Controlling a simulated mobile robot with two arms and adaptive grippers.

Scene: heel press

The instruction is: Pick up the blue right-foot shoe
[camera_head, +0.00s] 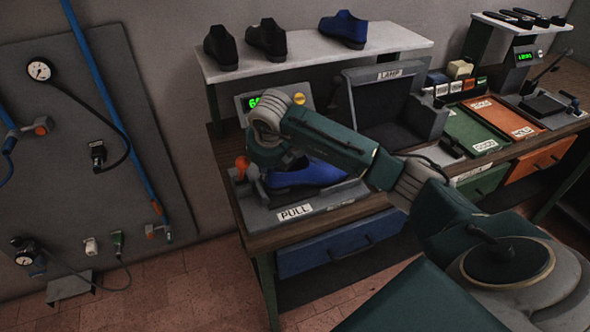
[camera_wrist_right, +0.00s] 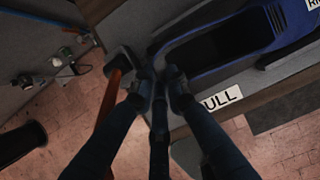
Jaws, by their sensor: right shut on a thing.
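A blue shoe (camera_head: 305,172) lies in the grey press tray marked PULL (camera_head: 258,214), partly hidden behind my right arm. Its dark opening and blue rim show in the right wrist view (camera_wrist_right: 215,48). My right gripper (camera_wrist_right: 160,78) is at the left end of this shoe, its fingertips close together at the shoe's edge. It is shut; the fingers hide the exact contact. In the head view my right gripper (camera_head: 268,172) is mostly hidden by its wrist. A second blue shoe (camera_head: 343,29) stands on the shelf. My left gripper is not in view.
An orange lever (camera_wrist_right: 112,92) is close beside the fingers. Two black shoes (camera_head: 244,45) stand on the shelf (camera_head: 300,50). The lamp unit (camera_head: 384,105) is to the right, with green (camera_head: 470,132) and orange (camera_head: 503,115) trays beyond. A gauge panel (camera_head: 80,150) is at left.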

